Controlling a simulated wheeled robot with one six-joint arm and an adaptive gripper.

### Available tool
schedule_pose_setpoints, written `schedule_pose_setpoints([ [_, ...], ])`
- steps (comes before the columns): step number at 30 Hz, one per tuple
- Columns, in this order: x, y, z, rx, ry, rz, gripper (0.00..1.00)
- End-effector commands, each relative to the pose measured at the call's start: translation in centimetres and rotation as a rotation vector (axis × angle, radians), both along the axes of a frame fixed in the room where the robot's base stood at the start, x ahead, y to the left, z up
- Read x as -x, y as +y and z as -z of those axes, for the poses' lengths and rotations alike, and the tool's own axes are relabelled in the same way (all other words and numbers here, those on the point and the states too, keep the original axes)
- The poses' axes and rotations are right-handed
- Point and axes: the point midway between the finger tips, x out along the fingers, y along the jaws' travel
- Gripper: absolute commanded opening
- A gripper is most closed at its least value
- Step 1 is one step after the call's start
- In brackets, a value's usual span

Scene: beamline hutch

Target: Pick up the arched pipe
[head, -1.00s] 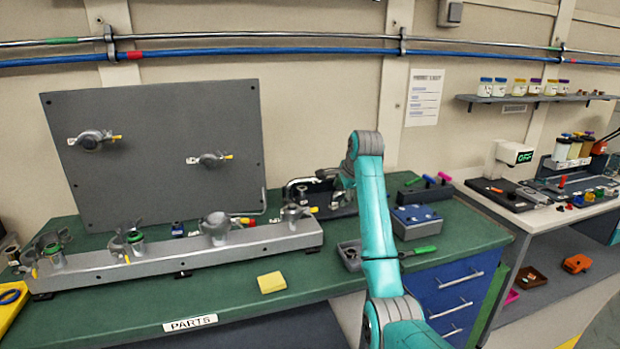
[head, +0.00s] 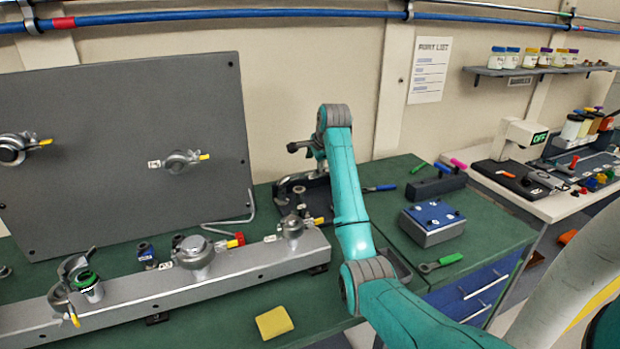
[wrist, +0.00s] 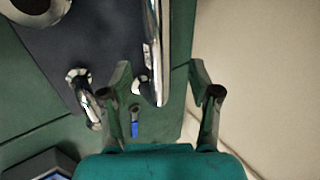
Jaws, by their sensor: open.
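In the wrist view a long bright tube (wrist: 156,45), which looks like this pipe from above, runs down from the top edge and ends between my fingers in the picture. My gripper (wrist: 160,72) is open, with a finger on each side of that tube's line and nothing clasped. I cannot tell its height above the pipe.
A curved silver part (wrist: 82,95) lies left of the fingers. A blue-handled tool (wrist: 134,128) lies near them; it also shows in the head view (head: 380,188). The wall (wrist: 260,70) is close on the right. A blue-topped box (head: 433,222) stands right of my arm.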

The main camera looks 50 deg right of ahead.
Motion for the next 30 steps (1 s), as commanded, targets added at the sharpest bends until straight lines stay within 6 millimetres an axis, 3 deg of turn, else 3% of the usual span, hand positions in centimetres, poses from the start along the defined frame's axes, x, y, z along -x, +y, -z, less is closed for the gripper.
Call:
schedule_pose_setpoints([
  [3, -0.7, -0.5, 1.4, -0.002, 0.001, -0.001, 0.62],
  [11, -1.4, -1.0, 2.8, -0.001, 0.001, 0.000, 0.62],
  [19, -2.8, -2.3, 6.0, -0.002, 0.001, 0.000, 0.62],
  [30, -3.2, -2.5, 6.7, 0.001, -0.001, 0.000, 0.60],
])
